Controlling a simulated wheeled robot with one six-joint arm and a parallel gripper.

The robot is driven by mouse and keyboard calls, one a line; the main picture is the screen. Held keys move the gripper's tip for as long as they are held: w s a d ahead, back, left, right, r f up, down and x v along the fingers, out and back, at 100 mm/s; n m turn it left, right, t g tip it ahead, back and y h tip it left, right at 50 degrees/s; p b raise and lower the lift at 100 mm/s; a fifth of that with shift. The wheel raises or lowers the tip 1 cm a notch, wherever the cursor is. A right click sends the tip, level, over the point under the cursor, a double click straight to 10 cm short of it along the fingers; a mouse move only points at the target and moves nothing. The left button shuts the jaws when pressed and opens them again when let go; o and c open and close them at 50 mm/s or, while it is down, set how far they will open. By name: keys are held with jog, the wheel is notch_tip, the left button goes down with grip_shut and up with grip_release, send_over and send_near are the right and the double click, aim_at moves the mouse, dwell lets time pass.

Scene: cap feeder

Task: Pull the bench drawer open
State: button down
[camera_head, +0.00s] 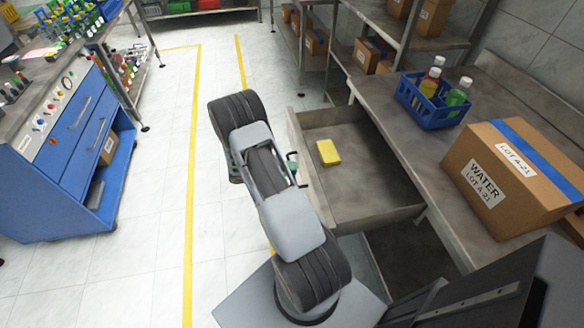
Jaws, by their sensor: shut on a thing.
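The bench drawer (375,210) is a grey metal drawer under the steel bench at the right. It stands well out from the bench, with its inside in full view. A yellow block (328,152) lies on the drawer floor near its front. My gripper (292,166) is at the drawer's front panel, about midway along it, and is shut on the drawer handle. The handle itself is mostly hidden behind my arm and gripper.
On the bench stand a blue crate (424,116) of bottles and a cardboard box (500,182) marked WATER. A blue workstation (70,150) with buttons is at the left. Tiled floor with yellow lines (190,200) is clear between them.

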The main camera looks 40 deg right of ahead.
jog(key=c, duration=1.2)
grip_release()
jog(key=v, duration=1.4)
jog(key=shift+f, duration=0.1)
